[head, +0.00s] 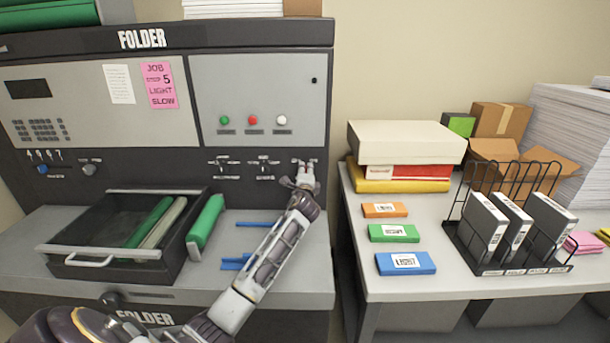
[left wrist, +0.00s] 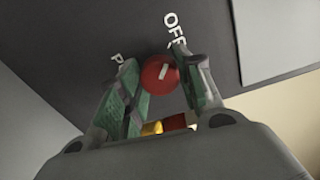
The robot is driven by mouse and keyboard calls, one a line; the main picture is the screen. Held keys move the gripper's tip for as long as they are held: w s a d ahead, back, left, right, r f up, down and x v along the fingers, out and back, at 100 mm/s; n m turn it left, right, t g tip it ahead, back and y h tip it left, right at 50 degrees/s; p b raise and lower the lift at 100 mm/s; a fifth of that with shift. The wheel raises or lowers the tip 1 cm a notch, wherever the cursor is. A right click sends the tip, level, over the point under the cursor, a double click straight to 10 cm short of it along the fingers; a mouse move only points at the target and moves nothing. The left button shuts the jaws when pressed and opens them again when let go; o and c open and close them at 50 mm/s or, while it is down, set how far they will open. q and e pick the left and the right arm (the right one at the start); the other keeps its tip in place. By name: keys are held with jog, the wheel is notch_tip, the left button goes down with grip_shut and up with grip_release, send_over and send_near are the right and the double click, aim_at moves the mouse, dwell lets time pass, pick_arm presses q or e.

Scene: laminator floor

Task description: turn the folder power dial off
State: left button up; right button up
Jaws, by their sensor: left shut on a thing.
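The folder (head: 165,100) is a dark machine with light grey panels and a "FOLDER" label. My left gripper (head: 303,172) is at the right end of its front panel and hides the dial there in the head view. In the left wrist view the power dial (left wrist: 160,75) is a round red knob with a short white mark. The fingers of my left gripper (left wrist: 158,62) are on both sides of the knob and shut on it. White "OFF" lettering (left wrist: 174,29) is on the dark panel beside it. A second label is partly hidden by a finger. My right gripper is not in view.
Green, red and white buttons (head: 253,121) are on the panel above, and small switches (head: 225,168) lie left of my gripper. A side table (head: 390,283) at right holds boxes, coloured packs and a wire rack.

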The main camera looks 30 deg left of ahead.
pick_arm(q)
jog(key=o, duration=1)
jog(key=shift+o, duration=0.2)
jog(key=v, duration=1.2)
jog(key=shift+f, duration=0.15)
dwell(0.4)
